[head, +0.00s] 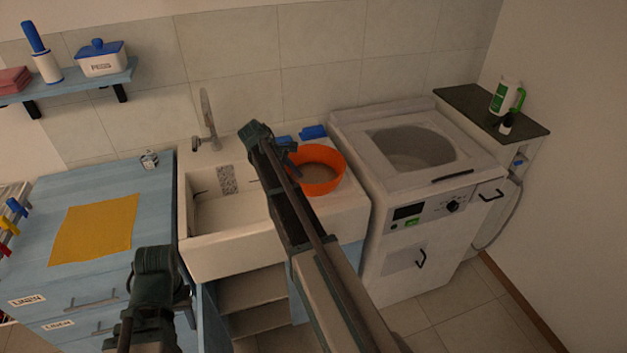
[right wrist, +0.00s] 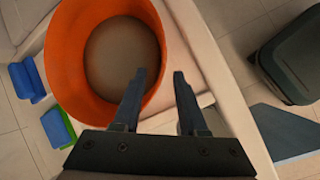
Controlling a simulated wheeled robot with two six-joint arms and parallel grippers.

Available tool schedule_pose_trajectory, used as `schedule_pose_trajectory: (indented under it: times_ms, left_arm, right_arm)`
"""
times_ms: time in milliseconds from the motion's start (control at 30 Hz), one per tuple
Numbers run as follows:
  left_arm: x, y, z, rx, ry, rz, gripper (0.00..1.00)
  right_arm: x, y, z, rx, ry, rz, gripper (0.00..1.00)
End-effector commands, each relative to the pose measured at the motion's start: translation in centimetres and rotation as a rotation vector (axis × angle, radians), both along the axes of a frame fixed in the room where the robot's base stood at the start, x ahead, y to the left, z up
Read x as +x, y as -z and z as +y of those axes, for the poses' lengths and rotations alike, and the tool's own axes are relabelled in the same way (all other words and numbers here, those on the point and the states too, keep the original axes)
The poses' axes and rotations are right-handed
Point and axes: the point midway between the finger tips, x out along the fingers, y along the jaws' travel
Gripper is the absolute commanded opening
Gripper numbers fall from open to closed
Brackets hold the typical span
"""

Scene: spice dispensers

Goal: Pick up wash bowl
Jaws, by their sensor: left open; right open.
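The orange wash bowl (head: 320,170) stands upright on the right ledge of the white sink. Its inside bottom looks brownish grey. In the right wrist view the bowl (right wrist: 70,60) fills the upper left. My right gripper (right wrist: 157,75) is open there, one finger over the bowl's inside and the other outside, with the rim between them. I cannot tell whether the fingers touch it. In the head view my right arm crosses the sink, and its gripper (head: 285,150) is at the bowl's left side. My left gripper (head: 155,262) is low at the left; its fingers are hard to see.
The sink basin (head: 225,215) lies left of the bowl. Blue items (head: 313,132) sit behind the bowl. A washing machine (head: 420,190) stands close on the right. A blue cabinet with a yellow cloth (head: 95,228) is on the left.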

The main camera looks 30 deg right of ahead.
Motion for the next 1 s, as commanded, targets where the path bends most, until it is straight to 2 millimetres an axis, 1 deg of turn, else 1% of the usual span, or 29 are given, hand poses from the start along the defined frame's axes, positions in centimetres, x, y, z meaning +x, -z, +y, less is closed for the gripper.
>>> schedule_pose_trajectory:
  times_ms: [33,133,233,467,567,833,900,1000]
  left_arm:
    - [0.0,1.6,0.0,0.000,0.000,0.000,0.45]
    - [0.0,2.7,0.0,0.000,0.000,0.000,0.45]
    - [0.0,3.1,0.0,0.000,0.000,0.000,0.45]
    - [0.0,3.2,0.0,0.000,0.000,0.000,0.45]
    - [0.0,3.9,0.0,0.000,0.000,0.000,0.45]
    - [0.0,7.0,0.0,0.000,0.000,0.000,0.45]
    - [0.0,7.6,0.0,0.000,0.000,0.000,0.45]
    - [0.0,7.7,0.0,0.000,0.000,0.000,0.45]
  right_arm:
    - [-0.2,1.6,-0.5,0.000,0.002,0.001,0.42]
    - [-0.3,2.7,-1.2,0.000,0.000,0.000,0.42]
    - [-0.4,3.1,-1.6,0.000,0.001,0.000,0.42]
    - [-0.4,3.2,-1.7,0.000,0.000,0.000,0.42]
    - [-0.4,3.9,-2.0,0.000,0.001,0.000,0.42]
    - [-0.5,7.0,-3.5,0.000,0.000,0.000,0.42]
    - [-0.6,7.6,-3.9,0.000,0.001,0.000,0.42]
    - [-0.7,7.7,-4.2,0.000,0.001,0.000,0.42]
